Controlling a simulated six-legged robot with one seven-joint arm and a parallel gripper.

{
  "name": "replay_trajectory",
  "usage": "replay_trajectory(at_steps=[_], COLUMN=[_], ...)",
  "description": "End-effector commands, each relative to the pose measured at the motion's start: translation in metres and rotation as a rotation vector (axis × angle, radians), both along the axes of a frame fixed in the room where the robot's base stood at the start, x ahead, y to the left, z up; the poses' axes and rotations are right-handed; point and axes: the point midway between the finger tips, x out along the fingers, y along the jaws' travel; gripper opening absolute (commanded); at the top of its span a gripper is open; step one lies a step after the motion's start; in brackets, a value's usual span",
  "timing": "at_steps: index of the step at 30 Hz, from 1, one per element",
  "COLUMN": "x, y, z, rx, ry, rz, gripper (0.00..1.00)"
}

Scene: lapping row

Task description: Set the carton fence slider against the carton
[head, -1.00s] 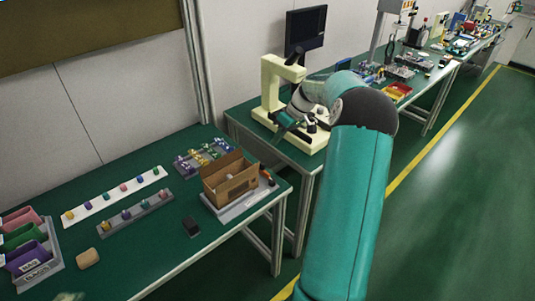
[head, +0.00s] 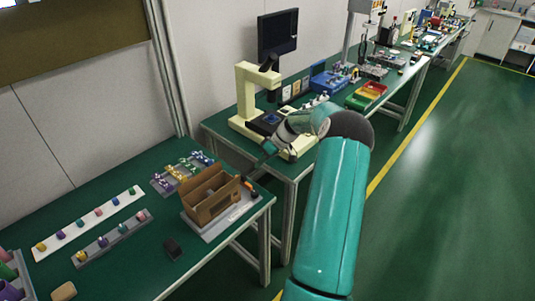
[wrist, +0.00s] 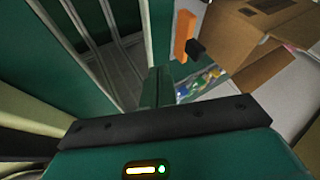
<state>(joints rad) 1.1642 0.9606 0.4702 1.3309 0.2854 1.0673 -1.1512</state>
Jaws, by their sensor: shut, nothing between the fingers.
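The open brown carton (head: 206,203) stands on a pale grey plate (head: 222,226) at the right end of the near bench. It also shows at the upper right of the wrist view (wrist: 262,28). The fence slider seems to be the small black block (wrist: 196,49) with an orange upright piece (wrist: 184,34), beside the carton; in the head view it is a small orange and dark piece (head: 249,186) at the carton's right. Whether it touches the carton is unclear. My gripper (wrist: 157,88) is shut and empty, apart from the slider. In the head view its tip (head: 258,163) is beyond the carton's right side.
Small coloured parts sit on a rack (head: 180,174) behind the carton. A white strip (head: 90,224) and a grey strip (head: 113,239) hold coloured pieces. A cream machine (head: 246,100) stands on the neighbouring bench, across a gap.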

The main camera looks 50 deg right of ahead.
Motion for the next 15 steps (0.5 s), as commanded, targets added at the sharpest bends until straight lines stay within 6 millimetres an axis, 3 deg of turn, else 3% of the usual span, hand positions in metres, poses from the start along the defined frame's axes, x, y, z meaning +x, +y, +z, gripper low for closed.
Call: replay_trajectory(at_steps=[2, 7, 15], x=[0.007, 0.006, 0.007], y=[0.009, 0.034, 0.045], z=[-0.014, -0.010, -0.010], rx=[0.003, 0.001, 0.000], ry=[0.002, 0.000, 0.000], rz=[0.003, 0.001, 0.000], gripper=[0.00, 0.00, 0.00])
